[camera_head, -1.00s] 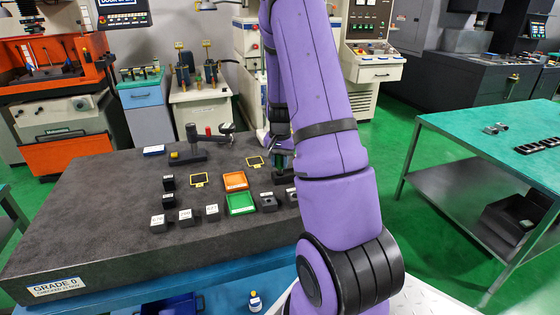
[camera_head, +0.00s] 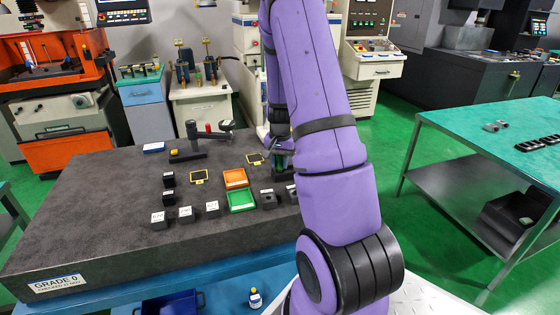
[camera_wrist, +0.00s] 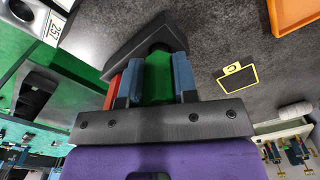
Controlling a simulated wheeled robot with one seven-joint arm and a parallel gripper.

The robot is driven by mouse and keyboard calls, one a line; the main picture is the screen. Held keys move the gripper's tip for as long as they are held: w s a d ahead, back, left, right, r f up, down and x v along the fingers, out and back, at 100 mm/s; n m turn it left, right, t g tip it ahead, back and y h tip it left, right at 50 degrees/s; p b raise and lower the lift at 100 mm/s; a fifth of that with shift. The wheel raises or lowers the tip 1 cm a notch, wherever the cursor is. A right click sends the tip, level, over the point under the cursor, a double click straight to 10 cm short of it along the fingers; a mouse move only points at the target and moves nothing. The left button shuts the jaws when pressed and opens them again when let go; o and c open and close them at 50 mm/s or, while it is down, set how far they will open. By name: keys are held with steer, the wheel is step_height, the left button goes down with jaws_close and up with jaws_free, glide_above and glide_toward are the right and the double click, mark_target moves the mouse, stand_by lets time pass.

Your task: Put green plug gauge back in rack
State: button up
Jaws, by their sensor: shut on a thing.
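The green plug gauge (camera_wrist: 157,80) is between the blue-padded fingers of my gripper (camera_wrist: 158,66) in the wrist view. My gripper is shut on it. The gauge's far end meets a dark hole in the dark block-shaped rack (camera_wrist: 125,57); how deep it sits in the hole I cannot tell. A red piece (camera_wrist: 117,84) shows just left of the left finger. In the head view my gripper (camera_head: 281,158) is small and partly hidden behind my purple arm, over the right part of the granite table.
On the granite table (camera_head: 90,220) are an orange tray (camera_head: 235,178), a green tray (camera_head: 241,201), several small black blocks and a black stand (camera_head: 190,150). A yellow-framed marker (camera_wrist: 238,77) lies right of the rack. The table's left side is clear.

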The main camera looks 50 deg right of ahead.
steer(key=shift+f, duration=0.35)
stand_by(0.3)
steer(key=o, duration=1)
steer(key=shift+o, duration=0.2)
step_height(320, 180, up, 10)
steer(key=shift+f, duration=0.1)
steer(key=shift+r, duration=0.5)
